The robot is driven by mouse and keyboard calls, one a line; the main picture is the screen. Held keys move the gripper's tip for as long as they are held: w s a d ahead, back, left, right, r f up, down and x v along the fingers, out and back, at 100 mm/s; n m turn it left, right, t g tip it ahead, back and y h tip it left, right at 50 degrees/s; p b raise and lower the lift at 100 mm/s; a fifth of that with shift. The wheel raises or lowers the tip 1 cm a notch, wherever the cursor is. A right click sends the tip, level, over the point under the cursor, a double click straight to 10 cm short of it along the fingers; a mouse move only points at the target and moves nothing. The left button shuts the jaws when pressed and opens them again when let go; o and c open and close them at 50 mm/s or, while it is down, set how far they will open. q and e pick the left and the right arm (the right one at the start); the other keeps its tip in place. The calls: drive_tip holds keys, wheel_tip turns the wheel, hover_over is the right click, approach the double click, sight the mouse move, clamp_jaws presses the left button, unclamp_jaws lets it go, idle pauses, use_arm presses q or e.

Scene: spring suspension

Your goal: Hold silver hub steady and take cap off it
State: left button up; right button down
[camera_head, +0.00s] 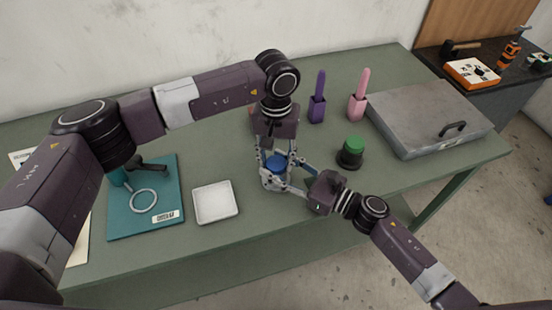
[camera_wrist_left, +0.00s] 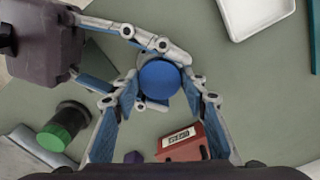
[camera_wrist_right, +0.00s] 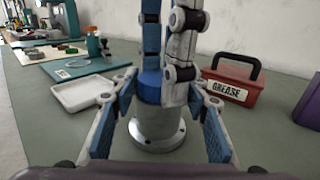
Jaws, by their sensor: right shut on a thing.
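The silver hub (camera_wrist_right: 157,138) stands upright on the green table with its round flange down. The blue cap (camera_wrist_left: 159,80) sits on top of it; it also shows in the head view (camera_head: 276,161). My right gripper (camera_head: 277,179) comes in low from the right and is shut on the hub, one finger on each side below the cap. My left gripper (camera_wrist_left: 166,84) points down from above, its fingers open around the cap with a small gap on one side. In the right wrist view the left fingers partly hide the cap.
A white tray (camera_head: 215,203) and a teal mat (camera_head: 136,222) lie to the left. A red grease box (camera_wrist_right: 234,90) stands behind the hub. A green-topped black piece (camera_head: 351,152), purple (camera_head: 317,108) and pink (camera_head: 358,105) holders and a grey case (camera_head: 430,112) are right.

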use_arm(q)
drive_tip(key=shift+o, duration=1.3)
drive_tip(key=shift+r, duration=0.15)
wheel_tip(320, 180, up, 4)
drive_tip(key=shift+r, duration=0.15)
drive_tip(key=shift+c, duration=0.5)
wheel_tip(320, 180, up, 2)
drive_tip(key=shift+r+m, duration=0.2)
drive_tip(key=shift+m, duration=0.9)
drive_tip(key=shift+r+m, duration=0.3)
drive_tip(key=shift+m, duration=0.3)
wheel_tip(320, 180, down, 8)
drive_tip(key=shift+r, duration=0.2)
